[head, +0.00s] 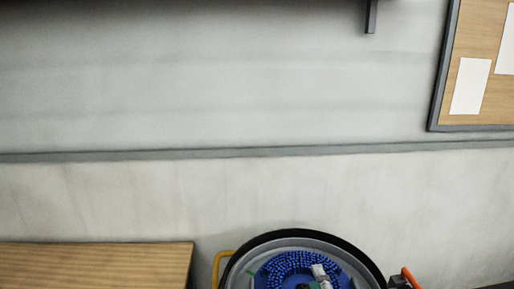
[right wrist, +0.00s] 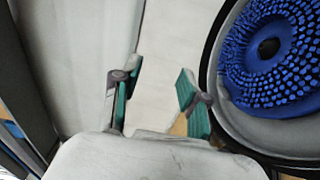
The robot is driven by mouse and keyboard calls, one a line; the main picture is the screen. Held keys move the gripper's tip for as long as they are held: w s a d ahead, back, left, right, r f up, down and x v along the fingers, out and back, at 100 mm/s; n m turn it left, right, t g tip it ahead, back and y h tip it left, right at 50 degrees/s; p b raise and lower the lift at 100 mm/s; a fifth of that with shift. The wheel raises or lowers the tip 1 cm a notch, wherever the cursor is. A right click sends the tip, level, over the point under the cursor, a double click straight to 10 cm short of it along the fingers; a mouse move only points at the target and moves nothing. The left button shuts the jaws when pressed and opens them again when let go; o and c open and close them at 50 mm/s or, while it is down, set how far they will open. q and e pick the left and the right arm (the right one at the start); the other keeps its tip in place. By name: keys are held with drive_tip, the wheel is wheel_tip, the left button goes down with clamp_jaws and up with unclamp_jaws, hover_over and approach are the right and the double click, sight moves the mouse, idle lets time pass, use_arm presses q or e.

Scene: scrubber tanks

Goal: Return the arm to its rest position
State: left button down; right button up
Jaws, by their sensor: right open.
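My right gripper (right wrist: 157,84) is open in the right wrist view. Its two fingers with green pads stand apart, and only pale wall and floor surfaces show between them. In the head view, a small white and green part at the bottom (head: 320,275) appears to be this gripper, in front of the blue brush; most of it is cut off by the frame edge. My left gripper is in neither view.
A round black-rimmed scrubber unit (head: 305,237) with a blue bristled brush (head: 283,267) is at the bottom centre; the brush (right wrist: 268,48) is right of the gripper in the wrist view. A wooden surface (head: 95,262) is at lower left. A pinboard (head: 500,100) hangs at upper right.

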drive_tip(key=s+d+f+m+g+h, duration=0.2)
drive_tip(key=s+d+f+m+g, duration=0.15)
drive_tip(key=s+f+m, duration=0.25)
drive_tip(key=s+d+f+m+g+h, duration=0.1)
drive_tip(key=s+d+f+m+g, duration=0.1)
drive_tip(key=s+f+m+g, duration=0.35)
drive_tip(key=s+d+f+m+g+y, duration=0.1)
drive_tip(key=s+f+m+g, duration=0.2)
drive_tip(key=s, duration=0.6)
drive_tip(key=s+f+m+g, duration=0.2)
drive_tip(key=s+f+m, duration=0.1)
drive_tip(key=s, duration=0.6)
wheel_tip(320, 180, down, 38)
drive_tip(key=s+g+b, duration=0.1)
drive_tip(key=b, duration=1)
drive_tip(key=s+d+f+b, duration=0.1)
drive_tip(key=s+f+b, duration=0.2)
drive_tip(key=s+f, duration=0.5)
drive_tip(key=s+d+f+g+b, duration=0.1)
drive_tip(key=s+f+b, duration=0.3)
drive_tip(key=s+f, duration=0.4)
wheel_tip(320, 180, down, 7)
drive_tip(key=shift+d+r+b, duration=0.1)
drive_tip(key=shift+d+b, duration=0.2)
drive_tip(key=shift+d, duration=0.25)
drive_tip(key=shift+s+n, duration=0.1)
drive_tip(key=shift+n, duration=0.15)
